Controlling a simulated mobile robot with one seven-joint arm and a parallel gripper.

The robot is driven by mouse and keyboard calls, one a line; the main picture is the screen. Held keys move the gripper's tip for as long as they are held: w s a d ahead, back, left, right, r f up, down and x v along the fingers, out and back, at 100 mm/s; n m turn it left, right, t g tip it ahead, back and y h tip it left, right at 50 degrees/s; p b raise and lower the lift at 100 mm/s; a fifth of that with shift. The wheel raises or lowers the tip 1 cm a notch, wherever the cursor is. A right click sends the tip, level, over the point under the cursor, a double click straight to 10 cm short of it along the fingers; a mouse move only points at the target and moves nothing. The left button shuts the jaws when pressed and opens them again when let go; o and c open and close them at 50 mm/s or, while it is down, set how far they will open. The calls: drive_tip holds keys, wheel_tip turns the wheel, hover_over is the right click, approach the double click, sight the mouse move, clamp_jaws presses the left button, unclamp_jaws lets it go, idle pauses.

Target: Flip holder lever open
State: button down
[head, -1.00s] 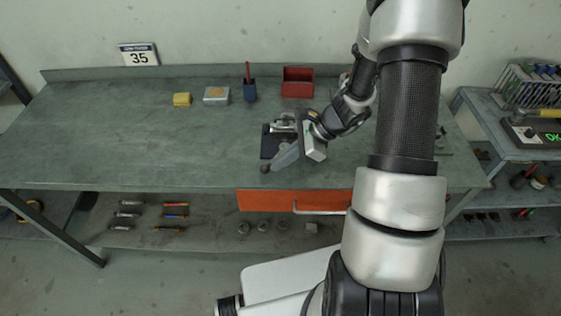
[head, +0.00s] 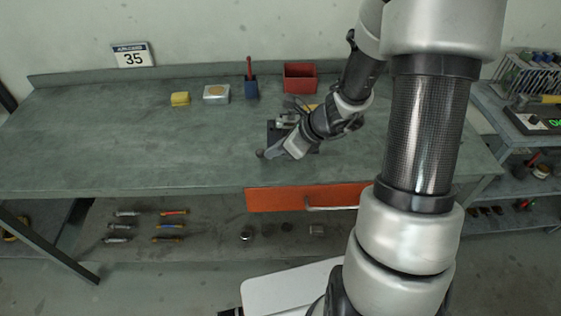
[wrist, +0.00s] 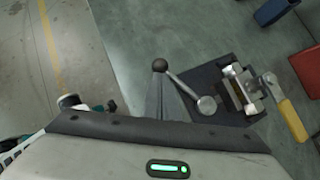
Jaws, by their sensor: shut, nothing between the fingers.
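The holder sits on the bench with a dark base plate (head: 274,131); in the wrist view this plate (wrist: 232,116) carries a metal clamp block (wrist: 241,90). A metal lever rod (wrist: 182,84) runs from a round hub (wrist: 207,105) to a dark ball knob (wrist: 159,65), which in the head view (head: 261,153) is at the bench's front side. A yellow handle (wrist: 292,120) is on the clamp's right. My gripper (head: 270,154) is shut and empty, its fingertips (wrist: 161,78) close beside the knob; contact cannot be told. My wrist hides part of the holder in the head view.
A red bin (head: 300,77), a blue cup (head: 251,88), a silver box (head: 216,94) and a yellow block (head: 180,99) stand at the bench's back. An orange drawer (head: 280,199) is below the front edge. The bench's left half is clear.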

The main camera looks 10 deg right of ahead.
drive_tip(key=shift+w+a+f+m+t+h+b, duration=0.35)
drive_tip(key=shift+w+a+m+h+b, duration=0.2)
drive_tip(key=shift+m+b, duration=0.4)
drive_tip(key=shift+w+a+r+m+t+h+b, duration=0.15)
drive_tip(key=shift+w+m+t+h+b, duration=0.15)
drive_tip(key=shift+w+m+b, duration=0.15)
drive_tip(key=shift+w+a+r+m+t+h+b, duration=0.15)
drive_tip(key=shift+w+m+h+b, duration=0.15)
drive_tip(key=shift+m, duration=0.2)
drive_tip(key=shift+w+a+b, duration=0.1)
drive_tip(key=shift+w+b, duration=0.25)
drive_tip(key=shift+w, duration=0.25)
drive_tip(key=shift+r, duration=0.1)
